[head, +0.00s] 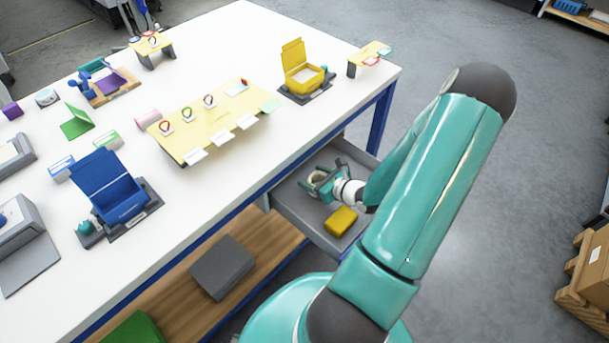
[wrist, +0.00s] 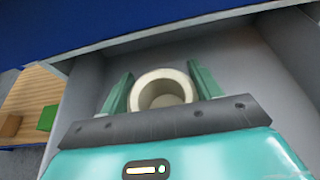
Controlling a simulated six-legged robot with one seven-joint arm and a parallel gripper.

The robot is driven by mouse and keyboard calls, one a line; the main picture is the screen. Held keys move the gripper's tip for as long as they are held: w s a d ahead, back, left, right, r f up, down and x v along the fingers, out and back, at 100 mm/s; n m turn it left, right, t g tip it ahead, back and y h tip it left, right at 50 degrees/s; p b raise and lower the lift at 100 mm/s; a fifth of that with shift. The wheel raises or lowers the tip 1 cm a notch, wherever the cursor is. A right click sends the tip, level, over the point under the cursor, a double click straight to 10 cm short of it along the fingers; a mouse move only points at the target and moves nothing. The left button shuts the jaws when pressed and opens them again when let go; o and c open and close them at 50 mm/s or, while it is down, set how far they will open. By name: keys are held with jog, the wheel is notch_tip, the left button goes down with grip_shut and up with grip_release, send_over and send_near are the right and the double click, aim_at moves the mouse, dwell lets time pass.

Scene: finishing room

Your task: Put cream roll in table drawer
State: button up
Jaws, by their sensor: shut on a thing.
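In the wrist view the cream roll (wrist: 136,95), a short hollow cylinder, sits between the two green fingers of my gripper (wrist: 160,88), which is shut on it. In the head view my gripper (head: 322,180) is inside the pulled-out grey table drawer (head: 287,203), under the table's right edge. The roll is mostly hidden there by the fingers. The drawer's walls and floor also show around the roll in the wrist view (wrist: 85,85). Whether the roll touches the drawer floor I cannot tell.
A yellow block (head: 341,221) lies in the drawer, near my gripper. The white tabletop (head: 245,45) overhangs the drawer's back and carries a yellow board (head: 210,125), a yellow open box (head: 302,70) and a blue box (head: 108,185). A grey box (head: 222,268) rests on the wooden lower shelf.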

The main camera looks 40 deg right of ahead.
jog(key=x, duration=0.2)
jog(key=f+x, duration=0.1)
jog(key=x, duration=0.2)
jog(key=shift+s, duration=0.25)
jog(key=o, duration=1)
jog(key=shift+r, duration=0.1)
jog(key=v, duration=1.2)
